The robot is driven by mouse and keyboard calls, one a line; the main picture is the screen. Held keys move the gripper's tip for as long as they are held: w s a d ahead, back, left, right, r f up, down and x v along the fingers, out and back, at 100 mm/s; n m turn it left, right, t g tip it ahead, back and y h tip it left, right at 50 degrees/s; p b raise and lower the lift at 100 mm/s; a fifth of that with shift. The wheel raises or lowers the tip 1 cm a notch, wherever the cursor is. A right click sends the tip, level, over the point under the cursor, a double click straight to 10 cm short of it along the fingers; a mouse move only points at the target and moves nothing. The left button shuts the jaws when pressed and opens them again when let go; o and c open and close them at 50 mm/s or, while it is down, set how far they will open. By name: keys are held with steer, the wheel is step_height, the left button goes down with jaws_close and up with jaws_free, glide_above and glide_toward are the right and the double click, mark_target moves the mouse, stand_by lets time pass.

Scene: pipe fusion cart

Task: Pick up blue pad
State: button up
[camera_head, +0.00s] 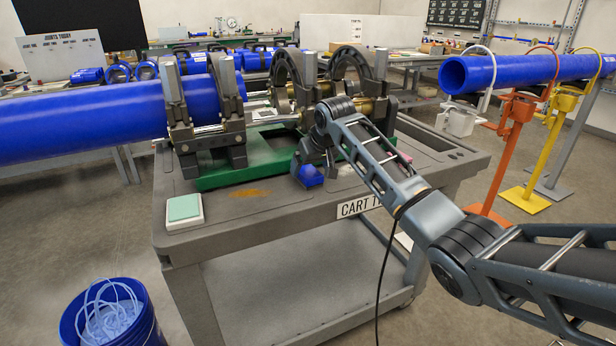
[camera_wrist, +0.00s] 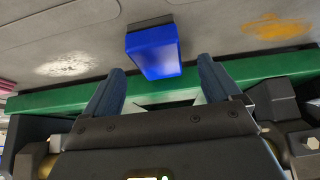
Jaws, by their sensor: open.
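The blue pad (camera_head: 309,176) is a small blue block on the grey cart top, in front of the green base of the clamp machine. It also shows in the wrist view (camera_wrist: 153,50), at the upper middle, lying beyond my fingertips and between their lines. My gripper (camera_wrist: 160,80) is open, with one finger on each side of the pad's near end in that view. In the head view my gripper (camera_head: 312,162) is just above the pad and partly hides it. I cannot tell whether the fingers touch it.
The green base (camera_head: 225,178) with dark pipe clamps stands close behind the pad. A mint-green pad (camera_head: 184,208) lies at the cart's (camera_head: 260,206) front left corner. A blue pipe (camera_head: 90,122) sticks out left. A blue bucket (camera_head: 75,325) stands on the floor.

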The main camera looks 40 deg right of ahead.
mark_target(308, 171)
steer(key=x, duration=0.4)
steer(key=shift+d, duration=0.1)
steer(key=c, duration=1.1)
step_height(308, 171, up, 5)
steer(key=shift+f, duration=0.2)
steer(key=s+d+r, duration=0.2)
steer(key=d+r, duration=0.1)
steer(key=d, duration=0.2)
steer(key=s+d+r+b, duration=0.1)
steer(key=s+d+r, duration=0.1)
steer(key=d, duration=0.3)
steer(key=shift+s+d+r, duration=0.3)
steer(key=shift+s+r, duration=0.05)
steer(key=shift+r, duration=0.4)
